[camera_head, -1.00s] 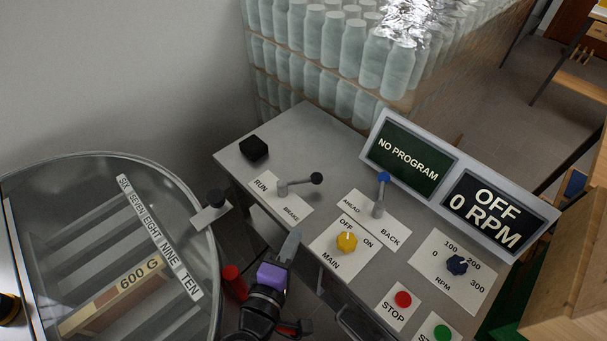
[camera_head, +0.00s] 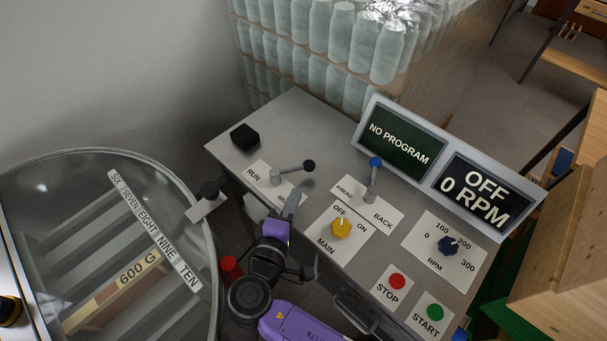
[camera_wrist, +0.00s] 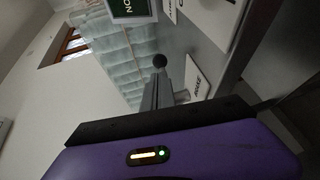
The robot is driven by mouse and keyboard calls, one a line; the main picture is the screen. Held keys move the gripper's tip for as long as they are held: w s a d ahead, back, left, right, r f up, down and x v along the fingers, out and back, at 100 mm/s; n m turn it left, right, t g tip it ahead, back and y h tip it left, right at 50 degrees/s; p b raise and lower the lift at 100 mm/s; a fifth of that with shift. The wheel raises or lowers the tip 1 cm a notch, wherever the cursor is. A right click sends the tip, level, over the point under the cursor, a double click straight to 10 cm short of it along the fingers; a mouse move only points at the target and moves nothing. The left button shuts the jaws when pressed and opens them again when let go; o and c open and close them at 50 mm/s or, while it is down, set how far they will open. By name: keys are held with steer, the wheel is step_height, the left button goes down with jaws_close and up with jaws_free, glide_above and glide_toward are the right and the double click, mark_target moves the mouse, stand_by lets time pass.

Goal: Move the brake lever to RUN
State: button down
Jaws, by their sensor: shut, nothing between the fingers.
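The brake lever (camera_head: 291,170) stands on a white RUN/BRAKE plate (camera_head: 257,169) on the grey control panel. In the wrist view the closed fingers (camera_wrist: 152,92) point toward the black knob (camera_wrist: 160,60). I cannot tell whether they touch the lever.
The blue-knobbed AHEAD/BACK lever (camera_head: 373,180) and yellow MAIN knob (camera_head: 341,229) are close on the right. A black block (camera_head: 244,138) sits at the panel's back left. A display (camera_head: 440,172) reads OFF, 0 RPM. A round glass-covered tank (camera_head: 110,160) stands left.

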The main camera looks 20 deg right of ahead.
mark_target(307, 170)
steer(key=p+x, duration=0.1)
steer(key=x, duration=0.6)
steer(key=shift+w+d, duration=0.15)
steer(key=shift+d, duration=0.05)
steer(key=shift+w+f, duration=0.1)
steer(key=shift+w, duration=0.05)
